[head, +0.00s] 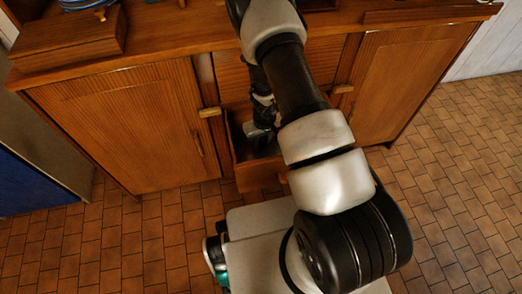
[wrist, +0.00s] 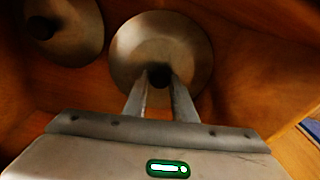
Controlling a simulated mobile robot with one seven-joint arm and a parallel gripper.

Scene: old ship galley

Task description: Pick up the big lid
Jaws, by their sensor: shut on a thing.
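In the wrist view, a round metal lid (wrist: 130,45) with a dark knob (wrist: 160,74) lies in a wooden drawer. It looks a little larger than a second lid (wrist: 75,45), which is at the upper left and cut off by the picture edge. My gripper (wrist: 159,80) is shut on the knob of the larger lid, with one finger on each side. In the head view, my gripper (head: 260,128) reaches down into the open drawer (head: 258,174). My arm hides much of the drawer there, and I cannot make out the lids.
The drawer's wooden walls are close around the lids. The wooden cabinet has a closed door on the left (head: 120,130) and on the right (head: 405,85). A wooden box (head: 70,45) and striped blue dishes (head: 88,3) stand on the countertop. The tiled floor (head: 450,190) is clear at the right.

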